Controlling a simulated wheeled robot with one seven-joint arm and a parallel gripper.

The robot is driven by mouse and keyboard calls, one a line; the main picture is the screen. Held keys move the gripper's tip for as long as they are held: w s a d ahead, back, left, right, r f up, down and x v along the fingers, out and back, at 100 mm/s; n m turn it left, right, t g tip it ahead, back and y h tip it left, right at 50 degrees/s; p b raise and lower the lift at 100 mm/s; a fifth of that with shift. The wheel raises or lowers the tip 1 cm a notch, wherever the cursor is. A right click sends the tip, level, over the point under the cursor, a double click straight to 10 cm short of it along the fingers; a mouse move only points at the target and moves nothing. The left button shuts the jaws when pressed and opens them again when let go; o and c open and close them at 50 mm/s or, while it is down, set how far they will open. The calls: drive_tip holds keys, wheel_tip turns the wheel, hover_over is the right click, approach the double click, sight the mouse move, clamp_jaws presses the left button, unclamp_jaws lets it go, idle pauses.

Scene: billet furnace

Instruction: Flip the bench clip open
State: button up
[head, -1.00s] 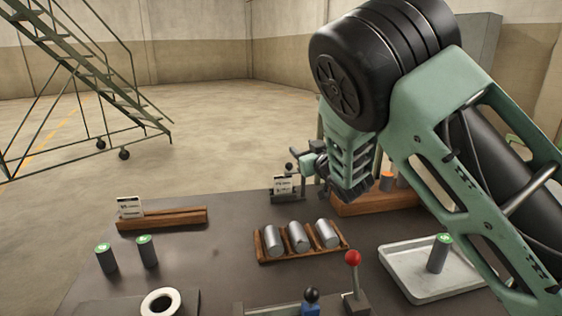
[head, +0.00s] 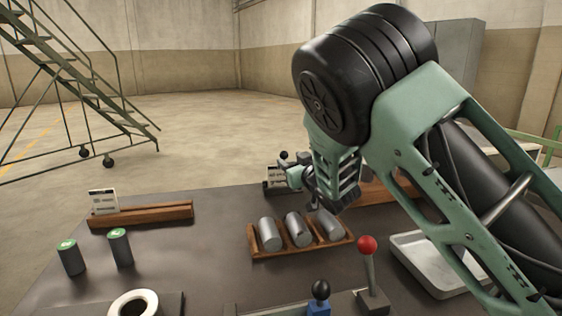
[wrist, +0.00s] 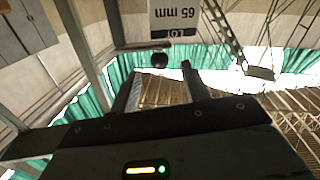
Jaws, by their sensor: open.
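A small stand at the back of the bench carries a black ball knob (head: 283,155) and a white card (head: 274,176); I take this for the bench clip, though my arm partly hides it. In the wrist view the card (wrist: 182,18) reads "65 mm LOT", and the black ball (wrist: 160,60) shows just below it. My gripper (wrist: 160,84) is open, its two fingers apart with nothing seen between them. The ball appears beyond the fingertips, between their lines. In the head view my gripper is beside the stand, and its fingertips are hard to make out.
A wooden rack (head: 303,246) with three grey billets lies in front of my gripper. A red-knob lever (head: 367,245) and a blue lever base (head: 319,308) stand nearer. A pale tray (head: 420,257) is at right, two green-topped cylinders (head: 70,257) at left. A wooden card holder (head: 140,214) lies behind them.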

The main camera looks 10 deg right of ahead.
sight(281, 153)
drive_tip(key=w, duration=0.3)
drive_tip(key=w+a, duration=0.1)
drive_tip(key=w, duration=0.3)
drive_tip(key=shift+w+a+p, duration=0.15)
drive_tip(key=shift+a+p, duration=0.05)
drive_tip(key=shift+p, duration=0.2)
drive_tip(key=c, duration=1)
